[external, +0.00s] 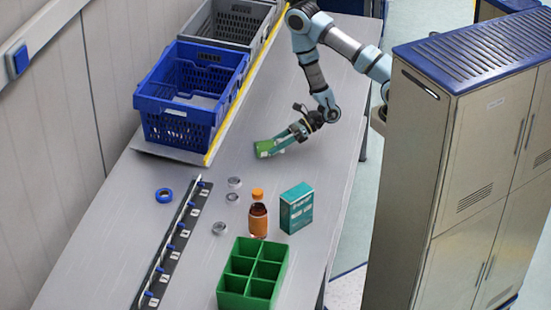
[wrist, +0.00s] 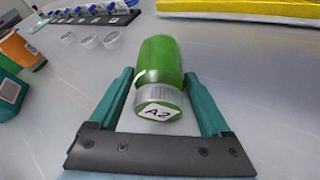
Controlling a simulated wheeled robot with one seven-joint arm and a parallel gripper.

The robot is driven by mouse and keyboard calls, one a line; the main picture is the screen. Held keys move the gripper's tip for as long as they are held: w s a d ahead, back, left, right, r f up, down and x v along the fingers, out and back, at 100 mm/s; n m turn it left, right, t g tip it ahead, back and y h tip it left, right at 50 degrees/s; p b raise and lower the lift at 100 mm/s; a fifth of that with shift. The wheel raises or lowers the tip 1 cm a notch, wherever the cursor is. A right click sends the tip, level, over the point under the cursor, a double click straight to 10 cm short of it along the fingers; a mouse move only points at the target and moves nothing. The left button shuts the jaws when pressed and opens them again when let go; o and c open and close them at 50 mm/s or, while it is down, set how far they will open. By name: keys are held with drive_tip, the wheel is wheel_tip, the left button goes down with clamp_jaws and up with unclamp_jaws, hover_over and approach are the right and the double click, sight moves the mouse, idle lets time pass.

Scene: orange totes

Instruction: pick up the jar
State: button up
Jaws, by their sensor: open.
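The jar (wrist: 160,62) is green with a ribbed silver lid and a white label reading A2. In the wrist view it lies on its side, its lid facing the camera. In the external view the jar (external: 263,149) is on the grey table at the tip of my gripper (external: 275,145). In the wrist view my gripper (wrist: 158,78) is open, one teal finger on each side of the jar. Gaps show beside the lid; whether a finger touches the jar cannot be told.
An orange-capped bottle (external: 258,218), a teal box (external: 296,208) and a green divided crate (external: 252,290) stand nearer the front. A blue tote (external: 190,92) stands behind left.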

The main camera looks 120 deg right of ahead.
drive_tip(key=shift+c, duration=0.3)
clamp_jaws()
drive_tip(key=shift+r, duration=0.15)
idle(0.3)
